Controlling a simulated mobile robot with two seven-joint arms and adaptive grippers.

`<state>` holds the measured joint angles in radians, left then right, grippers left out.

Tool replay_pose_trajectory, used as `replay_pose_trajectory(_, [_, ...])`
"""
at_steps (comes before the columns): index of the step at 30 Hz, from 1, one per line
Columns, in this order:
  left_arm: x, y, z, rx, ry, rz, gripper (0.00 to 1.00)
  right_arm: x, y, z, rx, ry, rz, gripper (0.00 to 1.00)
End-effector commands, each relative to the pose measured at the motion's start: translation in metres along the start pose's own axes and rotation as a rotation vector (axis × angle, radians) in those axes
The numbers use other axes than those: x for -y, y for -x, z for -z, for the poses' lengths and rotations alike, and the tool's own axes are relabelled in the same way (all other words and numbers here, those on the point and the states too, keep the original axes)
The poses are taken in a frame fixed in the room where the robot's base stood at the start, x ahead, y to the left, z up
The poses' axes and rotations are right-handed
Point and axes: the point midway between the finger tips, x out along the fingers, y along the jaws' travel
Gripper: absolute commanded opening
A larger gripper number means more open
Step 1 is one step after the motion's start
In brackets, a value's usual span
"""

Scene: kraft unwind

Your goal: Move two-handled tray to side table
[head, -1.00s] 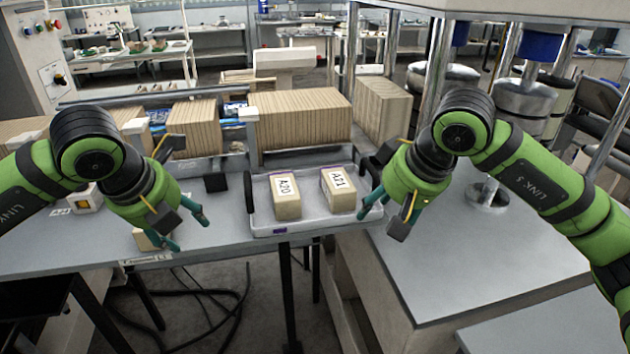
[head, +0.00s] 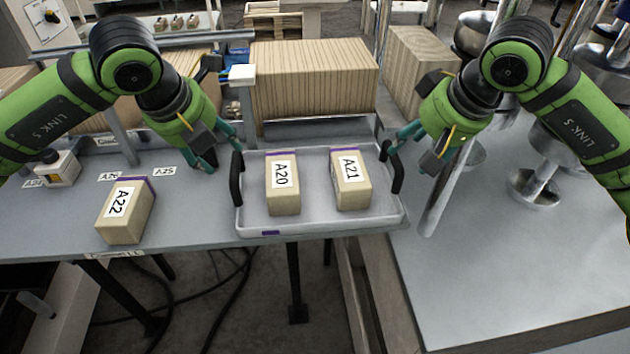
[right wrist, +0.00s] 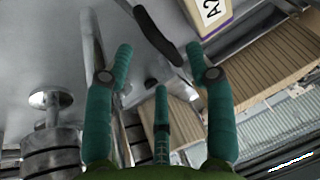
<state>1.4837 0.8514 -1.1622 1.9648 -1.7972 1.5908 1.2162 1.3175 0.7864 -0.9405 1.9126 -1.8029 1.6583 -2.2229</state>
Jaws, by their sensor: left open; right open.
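The two-handled tray (head: 318,225) is light grey with a black handle at each end. It sits on the grey table and carries two tan boxes, A20 (head: 283,195) and A21 (head: 351,187). My left gripper (head: 222,150) is open, just above and beside the left handle (head: 236,178). My right gripper (head: 412,152) is open beside the right handle (head: 397,174). In the right wrist view the dark handle (right wrist: 158,35) lies just beyond the spread teal fingers (right wrist: 160,65). I cannot tell whether either gripper touches a handle.
A tan box A22 (head: 124,218) stands on the table (head: 190,220) to the left. A grey surface (head: 500,245) lies to the right, with metal cylinders behind it. Large striped blocks (head: 313,85) stand behind the tray. Cables lie on the floor.

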Motion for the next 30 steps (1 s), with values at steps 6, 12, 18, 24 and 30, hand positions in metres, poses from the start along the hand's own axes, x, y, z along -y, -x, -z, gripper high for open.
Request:
replay_pose_trajectory(6, [0.000, -0.026, 0.002, -0.005, 0.000, -0.001, 0.55, 0.000, -0.026, -0.002, 0.007, -0.001, -0.001, 0.55])
replay_pose_trajectory(12, [0.000, -0.054, 0.001, -0.003, 0.001, -0.001, 0.55, 0.000, -0.054, -0.001, 0.005, -0.002, 0.000, 0.55])
replay_pose_trajectory(18, [0.000, -0.069, 0.001, -0.002, 0.000, 0.000, 0.55, 0.000, -0.069, -0.001, 0.003, -0.001, -0.001, 0.55])
replay_pose_trajectory(24, [0.000, -0.071, 0.001, -0.001, -0.001, 0.000, 0.55, -0.001, -0.071, 0.000, 0.002, -0.001, -0.001, 0.55])
replay_pose_trajectory(30, [0.000, -0.070, 0.001, -0.001, 0.000, 0.000, 0.15, -0.001, -0.070, 0.000, 0.002, -0.001, -0.001, 0.15])
